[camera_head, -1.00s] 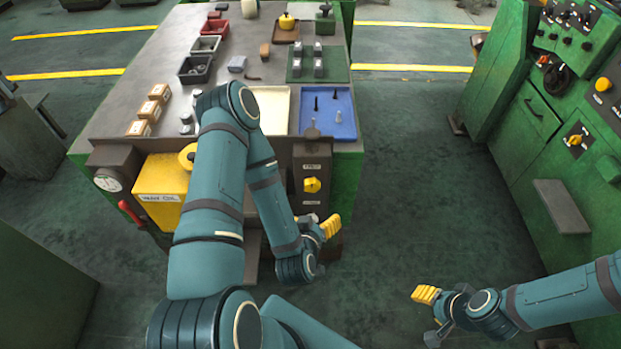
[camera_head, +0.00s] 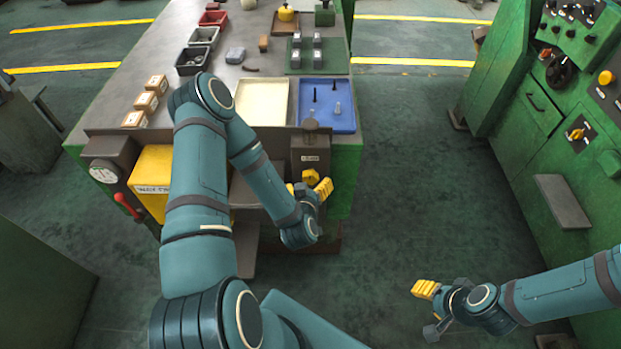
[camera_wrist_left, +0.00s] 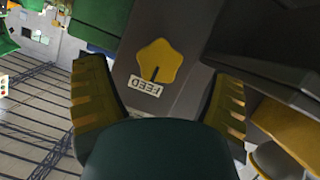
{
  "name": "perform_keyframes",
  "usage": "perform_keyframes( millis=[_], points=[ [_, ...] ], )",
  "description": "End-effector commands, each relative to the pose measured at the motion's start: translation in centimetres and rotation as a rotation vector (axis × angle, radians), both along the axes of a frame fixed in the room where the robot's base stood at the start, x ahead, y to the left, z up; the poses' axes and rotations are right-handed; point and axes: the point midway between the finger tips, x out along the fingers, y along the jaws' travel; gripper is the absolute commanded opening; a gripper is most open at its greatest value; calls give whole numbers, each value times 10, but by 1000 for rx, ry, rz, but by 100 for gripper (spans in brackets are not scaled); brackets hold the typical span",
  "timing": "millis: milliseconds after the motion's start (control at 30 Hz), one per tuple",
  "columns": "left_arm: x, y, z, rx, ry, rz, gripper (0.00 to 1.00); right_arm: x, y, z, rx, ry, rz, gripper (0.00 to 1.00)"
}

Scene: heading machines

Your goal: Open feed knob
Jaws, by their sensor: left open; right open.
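The feed knob is a yellow lobed knob (camera_head: 311,177) on the grey control box (camera_head: 310,152) at the bench's front. In the left wrist view the knob (camera_wrist_left: 158,62) shows a dark pointer line, with an upside-down FEED label (camera_wrist_left: 145,87) beside it. My left gripper (camera_head: 307,189) is open just in front of the knob. In the left wrist view its yellow-padded fingers (camera_wrist_left: 159,105) stand wide apart, with the knob beyond and between them and a visible gap. My right gripper (camera_head: 431,309) is open and empty over the floor at the lower right.
A yellow box (camera_head: 152,182) and a red lever (camera_head: 127,205) are at the bench's left front. A blue tray (camera_head: 340,124) and a cream tray (camera_head: 262,103) lie on the bench top. A green machine (camera_head: 540,110) stands at the right. The floor between is clear.

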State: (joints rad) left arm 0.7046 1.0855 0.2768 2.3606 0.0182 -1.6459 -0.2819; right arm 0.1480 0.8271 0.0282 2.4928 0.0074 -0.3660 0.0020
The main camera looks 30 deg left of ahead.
Motion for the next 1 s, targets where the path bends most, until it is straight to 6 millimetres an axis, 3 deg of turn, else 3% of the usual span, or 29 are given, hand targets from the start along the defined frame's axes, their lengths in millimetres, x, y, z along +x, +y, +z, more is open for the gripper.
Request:
perform_keyframes(
  millis=[300, 667, 767, 867, 900, 1000],
  points=[
    [33, 16, -15, 0, -1, 1, 85, 0, 0, 1, 0, 0, 0, 48],
    [38, 17, -17, -1, 0, -2, 85, 0, 0, 1, 0, 0, 0, 48],
    [38, 17, -17, -1, 0, -1, 56, 0, 0, 1, 0, 0, 0, 48],
    [38, 17, -17, -1, 0, -1, 21, 0, 0, 1, 0, 0, 0, 48],
    [38, 17, -17, -1, 0, -1, 15, 0, 0, 1, 0, 0, 0, 48],
    [37, 17, -17, 0, 1, -2, 15, 0, 0, 1, 0, 0, 0, 48]
  ],
)
